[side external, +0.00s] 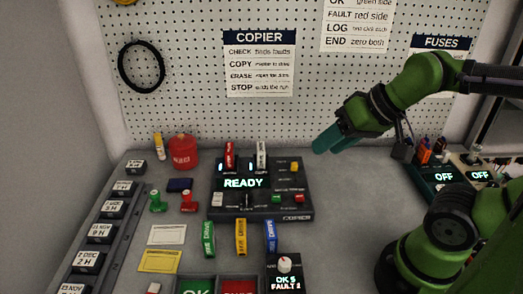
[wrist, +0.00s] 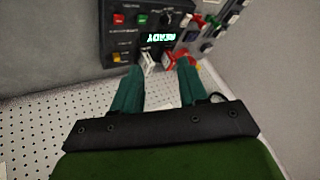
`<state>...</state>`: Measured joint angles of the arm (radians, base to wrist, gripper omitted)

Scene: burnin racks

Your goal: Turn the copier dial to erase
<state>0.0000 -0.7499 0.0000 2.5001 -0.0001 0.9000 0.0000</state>
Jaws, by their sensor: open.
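The copier (side external: 300,208) is a dark box on the bench, its screen reading READY (side external: 243,183). Its dial (side external: 246,201) looks like a small dark knob with a light mark on the front panel, below the screen; its setting is too small to read. The copier also shows upside down at the top of the wrist view (wrist: 118,40). A red stick (side external: 229,154) and a white stick (side external: 261,154) stand upright at its back. My gripper (side external: 327,146) is open and empty, above and to the right of the copier, apart from it. Its green fingers also show in the wrist view (wrist: 159,72).
Green, yellow and blue drives (side external: 241,237) lie in front of the copier. A red canister (side external: 183,151) stands at left, near a row of dated blocks (side external: 100,233). Fuse units (side external: 436,176) stand at right. A COPIER sign (side external: 260,63) hangs on the pegboard.

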